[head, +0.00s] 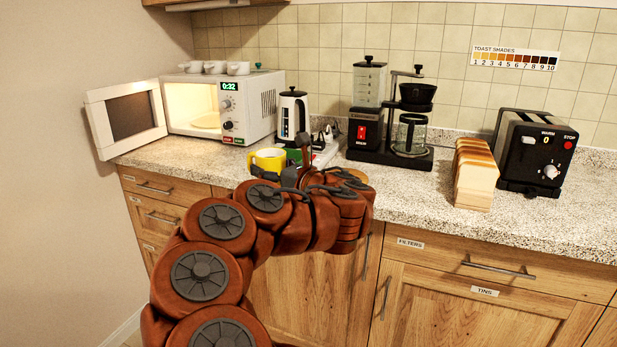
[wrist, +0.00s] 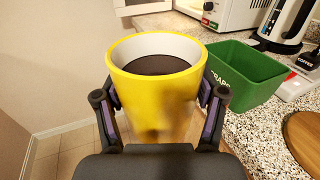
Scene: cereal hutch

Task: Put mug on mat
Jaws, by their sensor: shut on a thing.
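A yellow mug (head: 267,160) with a pale inside and dark contents is held upright by my gripper (wrist: 160,98). In the wrist view the mug (wrist: 157,112) sits between the two fingers, which press on its sides. Floor shows to its left and the counter to its right, so it is near the counter's front edge. A round brown board, perhaps the mat (wrist: 304,140), lies on the counter at the right of the wrist view, partly cut off. In the head view my arm hides most of it.
A green bin (wrist: 245,75) stands on the counter just right of the mug. A microwave (head: 225,105) with its door open, a kettle (head: 292,115), a coffee maker (head: 388,140), bread slices (head: 474,180) and a toaster (head: 533,155) stand along the counter. Front counter is clear right of my arm.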

